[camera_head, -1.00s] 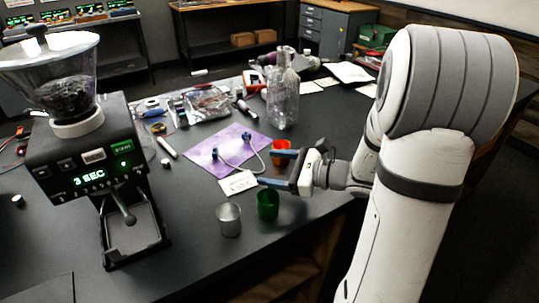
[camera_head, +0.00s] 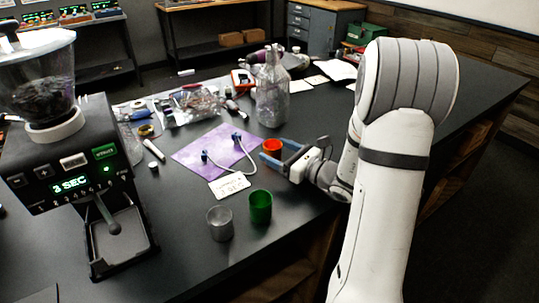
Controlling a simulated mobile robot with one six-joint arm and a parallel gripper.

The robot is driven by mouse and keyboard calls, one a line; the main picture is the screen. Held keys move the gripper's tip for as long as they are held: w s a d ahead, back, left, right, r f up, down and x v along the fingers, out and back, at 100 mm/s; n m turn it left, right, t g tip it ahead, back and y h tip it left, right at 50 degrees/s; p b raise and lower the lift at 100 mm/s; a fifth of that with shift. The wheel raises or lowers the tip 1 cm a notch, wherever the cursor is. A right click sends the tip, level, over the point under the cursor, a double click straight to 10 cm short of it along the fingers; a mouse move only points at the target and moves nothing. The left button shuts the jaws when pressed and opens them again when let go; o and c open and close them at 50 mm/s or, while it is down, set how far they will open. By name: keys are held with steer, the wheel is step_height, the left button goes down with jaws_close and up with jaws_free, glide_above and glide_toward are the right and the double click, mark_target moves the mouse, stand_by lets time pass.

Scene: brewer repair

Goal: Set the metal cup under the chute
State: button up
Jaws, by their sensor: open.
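The metal cup (camera_head: 220,224) stands upright on the dark bench, just left of a green cup (camera_head: 260,207). The black grinder (camera_head: 72,165) stands at the left, with its lit panel reading 3 SEC. Its chute is at the front below the panel, above a recessed tray (camera_head: 122,240) with nothing visible on it; a dark lever with a round knob hangs in front. My gripper (camera_head: 273,149) is open, up and right of the metal cup and apart from it. Its blue fingers show beside the red cup (camera_head: 271,146); I cannot tell whether they touch it.
A purple mat (camera_head: 195,150) with a cable on it and a white card (camera_head: 229,185) lie behind the cups. A clear bottle (camera_head: 272,95) stands farther back among tools and bagged parts. The bench between the metal cup and the grinder is clear.

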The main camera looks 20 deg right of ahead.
mark_target(266, 143)
steer(key=x, duration=0.4)
steer(key=shift+w+d+p, duration=0.1)
steer(key=shift+w+p, duration=0.25)
steer(key=shift+w, duration=0.2)
steer(key=shift+c, duration=0.4)
steer(key=shift+d, duration=0.1)
steer(key=c, duration=1.1)
